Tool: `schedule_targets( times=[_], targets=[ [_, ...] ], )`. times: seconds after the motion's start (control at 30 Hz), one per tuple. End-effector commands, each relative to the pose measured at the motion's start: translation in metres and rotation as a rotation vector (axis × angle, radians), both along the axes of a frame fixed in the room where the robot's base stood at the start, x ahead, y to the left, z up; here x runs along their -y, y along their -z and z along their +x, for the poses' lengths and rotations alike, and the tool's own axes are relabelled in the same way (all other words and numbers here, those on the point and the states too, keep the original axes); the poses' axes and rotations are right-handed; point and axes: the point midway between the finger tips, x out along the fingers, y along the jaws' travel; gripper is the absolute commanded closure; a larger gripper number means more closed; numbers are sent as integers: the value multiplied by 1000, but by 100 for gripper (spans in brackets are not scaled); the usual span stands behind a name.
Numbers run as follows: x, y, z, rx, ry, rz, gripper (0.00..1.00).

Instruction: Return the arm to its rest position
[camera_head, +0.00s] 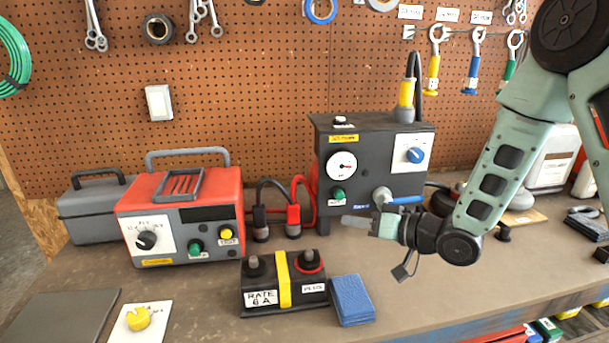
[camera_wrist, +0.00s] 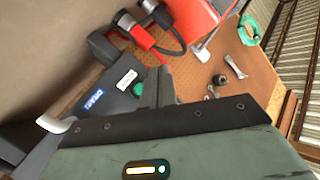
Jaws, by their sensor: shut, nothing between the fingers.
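My arm (camera_head: 495,185) reaches in from the upper right of the head view, bent at a dark joint low over the bench. My gripper (camera_head: 348,219) points left, in front of the dark box with a gauge (camera_head: 375,165). Its fingers are shut with nothing between them. In the wrist view, my gripper's pale green and black body fills the bottom, and the dark box (camera_wrist: 118,95) lies close beyond it. I cannot tell whether the gripper touches the box.
A red charger (camera_head: 185,215) and grey toolbox (camera_head: 95,205) stand left. A battery (camera_head: 285,291) and blue cloth (camera_head: 351,299) lie in front. A white jug (camera_head: 550,160) stands behind my arm at right. The bench front right of the cloth is clear.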

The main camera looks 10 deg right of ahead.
Motion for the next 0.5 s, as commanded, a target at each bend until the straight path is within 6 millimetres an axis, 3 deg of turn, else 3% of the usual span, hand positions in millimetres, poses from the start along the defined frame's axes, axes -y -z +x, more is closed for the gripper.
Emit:
schedule_targets(
  times=[0.17, 0.27, 0.37, 0.5],
  targets=[
    [-33, 1, -14, -74, -10, -290, 100],
    [-46, 1, -35, -145, -21, -468, 100],
    [-56, -1, -66, -226, -48, -629, 100],
    [-66, -8, -126, -356, -119, -821, 100]
  ],
)
